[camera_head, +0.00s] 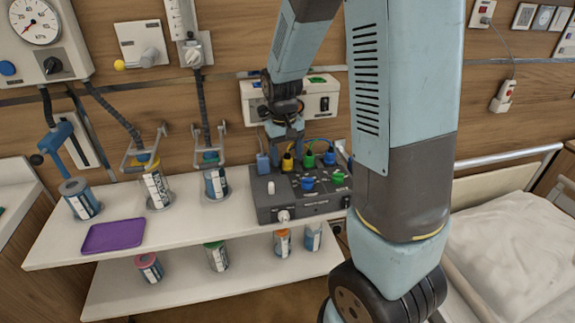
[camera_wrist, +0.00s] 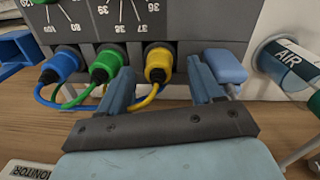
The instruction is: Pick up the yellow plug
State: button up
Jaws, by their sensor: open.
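The yellow plug (camera_wrist: 158,61) sits in a socket on the monitor face, with a yellow cable running from it. It also shows in the head view (camera_head: 287,162), partly below my gripper. My gripper (camera_wrist: 159,75) is open, with one finger on each side of the yellow plug. In the head view my gripper (camera_head: 284,146) is above the back edge of the grey monitor (camera_head: 318,205). I cannot tell whether either finger touches the plug. A green plug (camera_wrist: 105,65) is just beside the left finger, and a blue plug (camera_wrist: 61,66) is further left.
A light blue block (camera_wrist: 226,66) is close to the right finger. An AIR-labelled canister (camera_wrist: 290,60) stands further right. In the head view, a purple tray (camera_head: 113,236) and several canisters stand on the white shelf (camera_head: 235,226). A bed (camera_head: 515,240) is at the right.

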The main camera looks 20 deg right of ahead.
jog(key=shift+f, duration=1.05)
jog(key=shift+c, duration=0.5)
jog(key=c, duration=1)
